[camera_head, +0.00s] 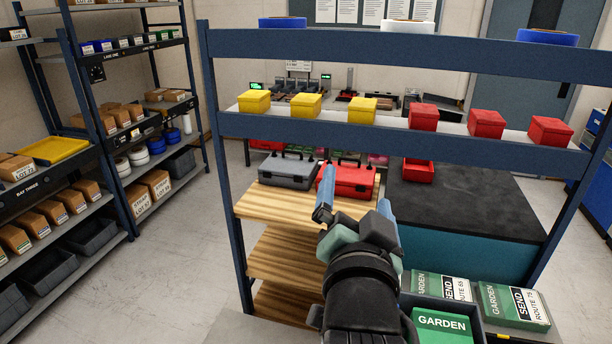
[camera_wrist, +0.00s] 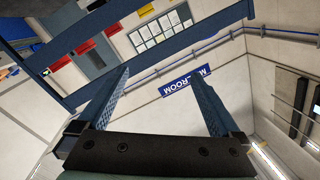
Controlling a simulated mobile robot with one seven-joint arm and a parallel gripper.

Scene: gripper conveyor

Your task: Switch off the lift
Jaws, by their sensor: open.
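My gripper (camera_head: 355,208) is open and empty, raised in front of the wooden shelf in the head view. Its two blue fingers are wide apart. In the wrist view the open fingers (camera_wrist: 158,80) point up at a wall with an upside-down blue sign and blue frame bars, with nothing between them. I cannot pick out the lift or its switch for certain in either view. A dark-topped unit with a teal side (camera_head: 466,205) stands to the right of my gripper; I cannot tell whether it is the lift.
A blue frame (camera_head: 390,50) stands before me, its upper shelf holding yellow boxes (camera_head: 306,105) and red boxes (camera_head: 486,124). Grey (camera_head: 288,171) and red (camera_head: 347,179) toolboxes sit on the wooden shelf (camera_head: 275,204). Green GARDEN packages (camera_head: 514,305) lie at lower right. Floor at left is clear.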

